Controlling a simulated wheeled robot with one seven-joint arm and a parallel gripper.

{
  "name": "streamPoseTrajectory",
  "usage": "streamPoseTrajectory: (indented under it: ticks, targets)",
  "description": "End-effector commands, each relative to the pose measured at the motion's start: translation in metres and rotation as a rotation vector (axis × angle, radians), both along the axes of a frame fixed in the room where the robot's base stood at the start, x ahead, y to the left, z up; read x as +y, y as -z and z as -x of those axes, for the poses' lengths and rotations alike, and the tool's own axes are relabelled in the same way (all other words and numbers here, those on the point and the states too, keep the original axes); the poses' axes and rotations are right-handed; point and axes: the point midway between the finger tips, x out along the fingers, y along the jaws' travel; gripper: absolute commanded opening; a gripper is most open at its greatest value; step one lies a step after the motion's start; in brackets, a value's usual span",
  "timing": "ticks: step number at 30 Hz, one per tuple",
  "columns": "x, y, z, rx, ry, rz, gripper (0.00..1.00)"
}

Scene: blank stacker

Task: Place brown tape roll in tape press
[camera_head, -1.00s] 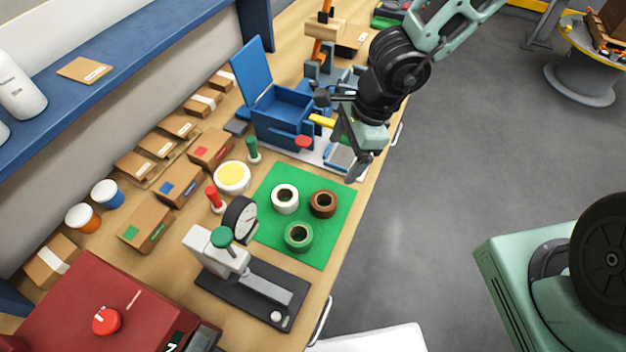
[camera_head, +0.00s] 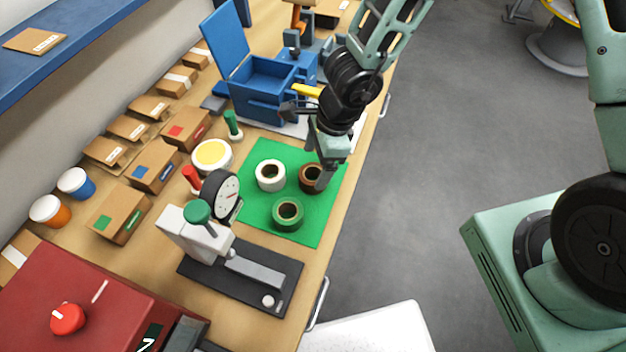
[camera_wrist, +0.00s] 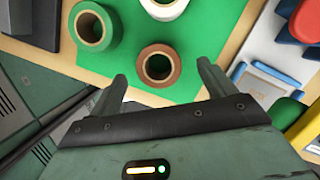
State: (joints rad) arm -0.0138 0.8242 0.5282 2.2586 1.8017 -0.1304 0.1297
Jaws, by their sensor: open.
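The brown tape roll (camera_head: 306,178) lies flat on the green mat (camera_head: 252,222), its hole facing up. In the head view my gripper (camera_head: 318,175) hides part of it. In the wrist view the roll (camera_wrist: 160,84) shows whole, between and just beyond the tips of my gripper (camera_wrist: 163,72). My gripper is open, empty and pointing down. I cannot tell whether its fingertips are level with the roll. A grey press-like device (camera_head: 208,240) with a green knob, a dial gauge and a black base stands nearer the camera; I take it as the tape press.
A white roll (camera_head: 270,176) and a green roll (camera_head: 288,213) lie close to the brown one. A blue box (camera_head: 262,88) with a raised lid stands behind the mat. Several cartons (camera_head: 154,166) line the left. A red machine (camera_head: 95,300) fills the near left corner.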

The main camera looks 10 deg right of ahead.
Motion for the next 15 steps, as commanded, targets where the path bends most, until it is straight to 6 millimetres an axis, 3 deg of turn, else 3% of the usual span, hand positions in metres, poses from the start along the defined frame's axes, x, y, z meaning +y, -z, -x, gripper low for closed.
streamPoseTrajectory:
  ticks: [9,15]
  targets:
    - [0.007,0.044,0.004,0.0,-0.003,0.001,0.83]
    - [0.009,0.048,0.003,-0.001,-0.002,0.0,0.83]
